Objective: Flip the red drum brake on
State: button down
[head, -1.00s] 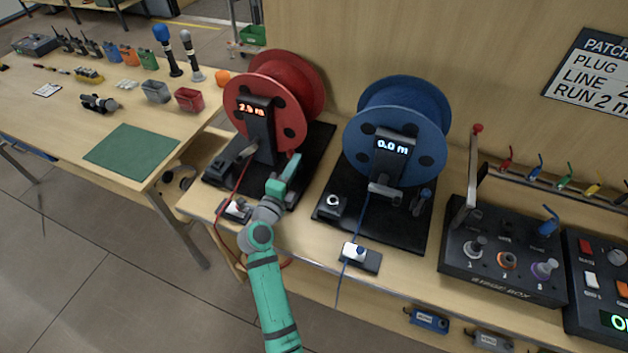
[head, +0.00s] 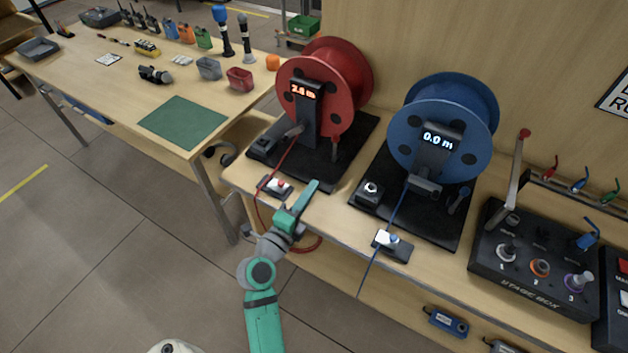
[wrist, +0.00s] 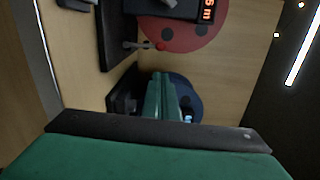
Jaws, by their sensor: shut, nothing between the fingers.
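The red drum (head: 362,75) stands on a black base plate (head: 345,165), with a lit orange display (head: 303,89) on its post. Its brake lever (head: 334,148) is small and grey with a red tip, at the right of the post; it appears upright in the head view. In the wrist view the lever (wrist: 140,45) ends in a red knob beside the drum's red disc (wrist: 190,35). My gripper (head: 311,188) is shut and empty, in front of the base plate and apart from the lever. Its green fingers also show in the wrist view (wrist: 162,98).
The blue drum (head: 455,95) with its own lever (head: 459,200) stands to the right. Cable boxes (head: 275,187) and (head: 392,245) lie at the bench's front edge. A red cable (head: 286,160) hangs from the red drum. The stage box (head: 530,262) is farther right.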

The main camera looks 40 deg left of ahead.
jog(key=shift+s+d, duration=0.15)
jog(key=shift+s, duration=0.95)
